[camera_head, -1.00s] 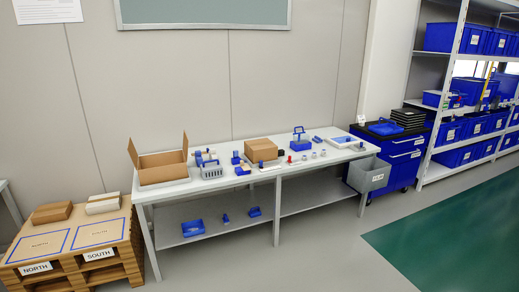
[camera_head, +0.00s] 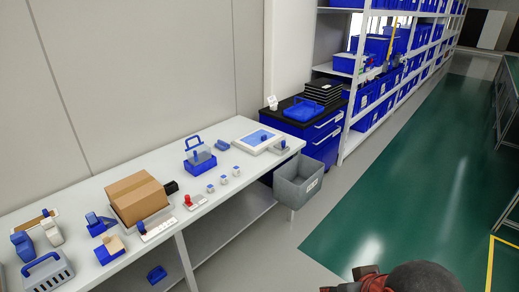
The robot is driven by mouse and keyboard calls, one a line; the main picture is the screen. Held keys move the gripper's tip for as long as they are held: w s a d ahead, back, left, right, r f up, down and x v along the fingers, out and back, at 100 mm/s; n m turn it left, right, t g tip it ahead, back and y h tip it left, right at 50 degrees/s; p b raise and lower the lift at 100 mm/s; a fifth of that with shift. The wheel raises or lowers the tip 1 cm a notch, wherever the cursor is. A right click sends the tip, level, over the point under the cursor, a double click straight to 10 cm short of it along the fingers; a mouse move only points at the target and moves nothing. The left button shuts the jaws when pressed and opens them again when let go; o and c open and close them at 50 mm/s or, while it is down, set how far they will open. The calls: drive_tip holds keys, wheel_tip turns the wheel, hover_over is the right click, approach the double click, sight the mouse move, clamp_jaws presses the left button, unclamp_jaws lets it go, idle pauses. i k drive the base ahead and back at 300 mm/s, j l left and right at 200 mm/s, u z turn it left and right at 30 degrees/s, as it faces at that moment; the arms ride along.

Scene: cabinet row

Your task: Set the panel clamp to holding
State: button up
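A small device with a red upright handle on a pale base, possibly the panel clamp (camera_head: 192,203), stands near the table's front edge, right of the cardboard box. It is too small to read its setting. A white-framed blue panel (camera_head: 257,138) lies at the table's right end, with a small grey and blue fixture (camera_head: 281,146) at its front right. Dark and red parts of my arm show at the bottom edge, apart from the table and over the floor. My gripper's fingers cannot be made out there.
The white table (camera_head: 222,182) also holds a cardboard box (camera_head: 138,198), a blue caddy (camera_head: 200,161), several small blocks and a grey basket (camera_head: 48,273). A grey bin (camera_head: 299,183) hangs at its right end. A blue cabinet (camera_head: 311,138) and shelving stand beyond. The green floor (camera_head: 400,190) is open.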

sight(281, 146)
drive_tip(key=i+l, duration=0.1)
drive_tip(key=i, duration=0.35)
drive_tip(key=i+l+u, duration=0.1)
drive_tip(key=i, duration=0.4)
drive_tip(key=i+l, duration=0.2)
drive_tip(key=i, duration=0.25)
drive_tip(key=i+l, duration=0.15)
drive_tip(key=i, duration=0.35)
drive_tip(key=i+l+u, duration=0.1)
drive_tip(key=i, duration=0.35)
drive_tip(key=i+l, duration=0.25)
drive_tip(key=i, duration=0.2)
